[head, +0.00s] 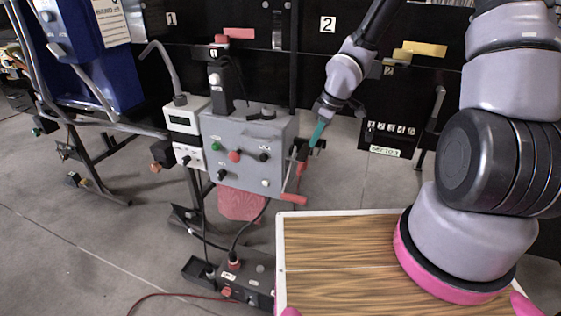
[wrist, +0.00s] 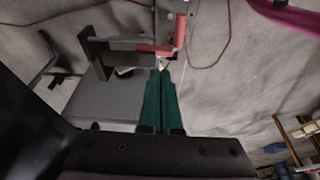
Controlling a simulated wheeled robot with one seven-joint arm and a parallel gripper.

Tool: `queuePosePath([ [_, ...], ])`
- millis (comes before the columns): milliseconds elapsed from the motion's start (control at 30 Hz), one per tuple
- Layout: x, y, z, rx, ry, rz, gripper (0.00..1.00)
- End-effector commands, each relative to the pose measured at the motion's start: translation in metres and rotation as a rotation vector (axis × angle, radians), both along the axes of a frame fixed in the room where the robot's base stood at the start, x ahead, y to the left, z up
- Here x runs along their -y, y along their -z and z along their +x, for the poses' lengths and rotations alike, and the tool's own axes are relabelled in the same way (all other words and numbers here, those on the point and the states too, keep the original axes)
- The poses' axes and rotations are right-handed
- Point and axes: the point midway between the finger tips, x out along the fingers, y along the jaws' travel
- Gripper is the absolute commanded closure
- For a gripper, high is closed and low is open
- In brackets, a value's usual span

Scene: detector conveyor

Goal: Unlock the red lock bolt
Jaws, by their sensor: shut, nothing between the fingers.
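My gripper (head: 314,143) has teal fingers pressed together, with nothing between them. It points down at the right side of the grey control box (head: 225,125). In the wrist view the shut fingertips (wrist: 162,70) end just short of a red bar (wrist: 157,48), which looks like the red lock bolt. This red bar joins an upright red part with a metal piece at its side. In the head view a red part (head: 294,198) sticks out low at the box's right edge. Whether the fingertips touch the red bar cannot be told.
The box carries several knobs and buttons, including a red button (head: 234,156). A wood-topped tray (head: 279,265) stands at the front right. Black panels stand behind, with a red block (head: 240,33) at station 1. A blue machine (head: 95,60) is at the left. Cables run on the floor.

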Motion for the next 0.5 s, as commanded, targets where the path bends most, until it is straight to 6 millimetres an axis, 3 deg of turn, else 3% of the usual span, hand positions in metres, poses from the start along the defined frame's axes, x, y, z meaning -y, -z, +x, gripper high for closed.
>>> queuePosePath([
  [133, -0.0102, 0.0103, -0.0036, -0.008, -0.041, 0.027, 1.00],
  [500, -0.0121, 0.0116, -0.0039, -0.008, -0.048, 0.032, 1.00],
])
